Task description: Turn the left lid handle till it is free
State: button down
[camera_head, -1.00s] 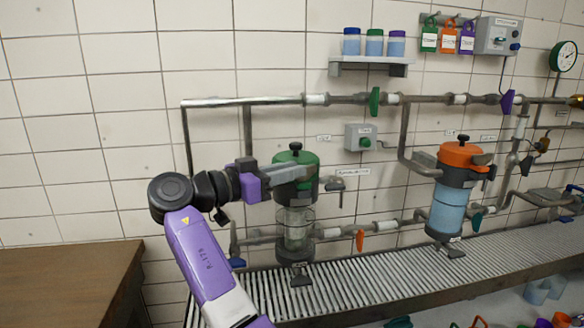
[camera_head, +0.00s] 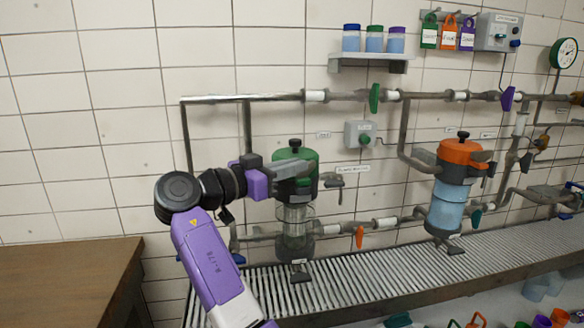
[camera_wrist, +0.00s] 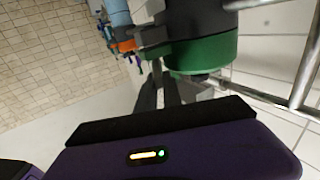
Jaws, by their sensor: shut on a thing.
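The left filter (camera_head: 295,225) has a green lid (camera_head: 305,157) with a black knob (camera_head: 295,144) on top, above a clear glass body. My gripper (camera_head: 297,168) reaches in from the left at lid height, its fingers across the front of the lid. It is shut on the left lid handle, which the fingers mostly hide. In the wrist view the green lid (camera_wrist: 205,52) shows close beyond the fingers (camera_wrist: 168,92); the handle is hard to make out there.
An orange-lidded filter (camera_head: 462,155) stands to the right. Pipes with coloured valve handles run behind, including a green one (camera_head: 374,98). A slatted grey bench (camera_head: 370,277) lies below. A brown table (camera_head: 60,285) is at lower left. Bare wall lies left of my arm.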

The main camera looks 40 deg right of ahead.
aim_at(314, 168)
jog(key=s+n+t+y+p, duration=0.1)
jog(key=n+t+y+p, duration=0.1)
jog(key=n+t+y, duration=0.2)
jog(key=s+d+n+t+y+p, duration=0.1)
jog(key=n+t+y+p, duration=0.2)
jog(key=n+t, duration=0.3)
jog(key=s+d+n+t+y+p, duration=0.1)
jog(key=n+t+y, duration=0.3)
jog(key=t, duration=0.5)
jog(key=shift+s+d+n+y+p, duration=0.15)
jog(key=shift+n+y+p, duration=0.15)
jog(key=shift+n+p, duration=0.4)
jog(key=n+y, duration=0.1)
jog(key=y, duration=0.1)
jog(key=d+n+t+y+b, duration=0.1)
jog(key=n+y, duration=0.1)
jog(key=y, duration=0.1)
jog(key=shift+f, duration=0.15)
jog(key=n+g+y+b, duration=0.1)
jog(key=n+y+b, duration=0.2)
jog(key=y, duration=0.1)
jog(key=d+n+g+y+b, duration=0.1)
jog(key=n+g+y+b, duration=0.1)
jog(key=y, duration=0.3)
jog(key=w+n+g+y+b, duration=0.1)
jog(key=n+g+y+b, duration=0.1)
jog(key=n+y+b, duration=0.2)
jog(key=shift+d+n+y, duration=0.3)
jog(key=shift+n+y, duration=0.3)
jog(key=shift+g, duration=0.3)
